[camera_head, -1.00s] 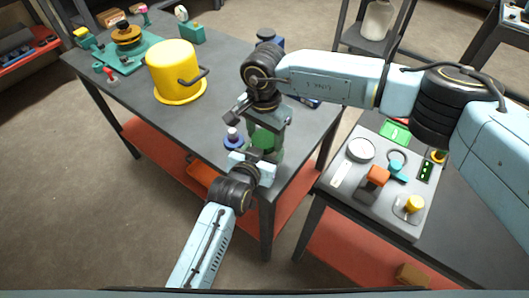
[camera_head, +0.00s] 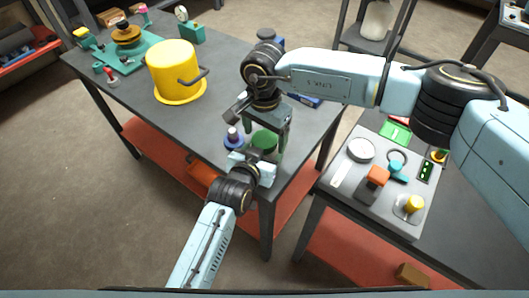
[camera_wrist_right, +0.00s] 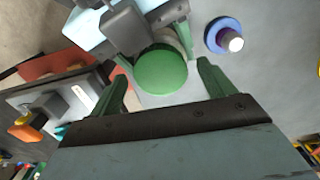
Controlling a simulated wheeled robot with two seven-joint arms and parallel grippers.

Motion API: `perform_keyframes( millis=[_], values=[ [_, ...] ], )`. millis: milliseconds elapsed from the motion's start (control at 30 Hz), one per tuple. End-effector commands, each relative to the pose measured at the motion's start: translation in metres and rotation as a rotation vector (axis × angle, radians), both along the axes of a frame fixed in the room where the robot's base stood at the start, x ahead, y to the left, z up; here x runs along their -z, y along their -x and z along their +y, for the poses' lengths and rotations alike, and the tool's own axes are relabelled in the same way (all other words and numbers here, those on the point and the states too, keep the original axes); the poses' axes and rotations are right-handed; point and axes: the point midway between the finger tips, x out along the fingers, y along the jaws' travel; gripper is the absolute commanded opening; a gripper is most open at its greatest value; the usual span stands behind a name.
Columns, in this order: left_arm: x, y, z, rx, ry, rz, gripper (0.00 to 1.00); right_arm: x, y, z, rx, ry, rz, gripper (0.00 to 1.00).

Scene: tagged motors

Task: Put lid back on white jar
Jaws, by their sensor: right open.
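The green lid (camera_wrist_right: 162,70) is a round disc in the right wrist view and appears to rest flat on the white jar (camera_wrist_right: 172,37). The jar is mostly hidden under the lid; only a pale strip of its side shows. The lid also shows in the head view (camera_head: 265,140), near the table corner. My left gripper (camera_head: 258,160) reaches in from below with its fingers on either side of the jar, seemingly shut on it. My right gripper (camera_head: 274,124) is open and empty above the lid, its fingers spread and apart from it.
A blue disc with a pale knob (camera_head: 233,138) stands close left of the jar. A yellow pot (camera_head: 177,72) stands farther back on the dark table (camera_head: 135,100). A side bench holds a grey panel (camera_head: 345,190) with knobs and gauges. The table is clear between pot and disc.

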Motion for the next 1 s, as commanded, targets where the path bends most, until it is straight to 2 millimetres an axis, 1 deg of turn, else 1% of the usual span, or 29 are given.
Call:
perform_keyframes(
  millis=[167, 400, 533, 600, 700, 1000],
  values=[
    [0.0, 0.0, 0.0, 0.0, 0.0, 0.001, 0.02, -0.029, -0.001, 0.0, -0.002, -0.001, -0.005, 0.82],
    [0.0, 0.0, 0.0, 0.0, 0.0, 0.001, 0.02, -0.08, -0.001, 0.0, 0.0, -0.001, -0.004, 0.82],
    [0.0, 0.0, 0.0, 0.0, 0.0, 0.001, 0.02, -0.101, -0.001, 0.0, -0.001, 0.0, -0.003, 0.82],
    [0.0, 0.0, 0.0, 0.0, 0.0, 0.001, 0.02, -0.109, -0.001, 0.0, 0.0, 0.0, -0.003, 0.82],
    [0.0, 0.0, 0.0, 0.0, 0.0, 0.001, 0.02, -0.114, 0.0, 0.0, 0.0, -0.001, -0.001, 0.82],
    [0.0, 0.0, 0.0, 0.0, 0.0, 0.001, 0.02, -0.117, 0.0, 0.0, 0.0, 0.0, 0.0, 0.82]
  ],
)
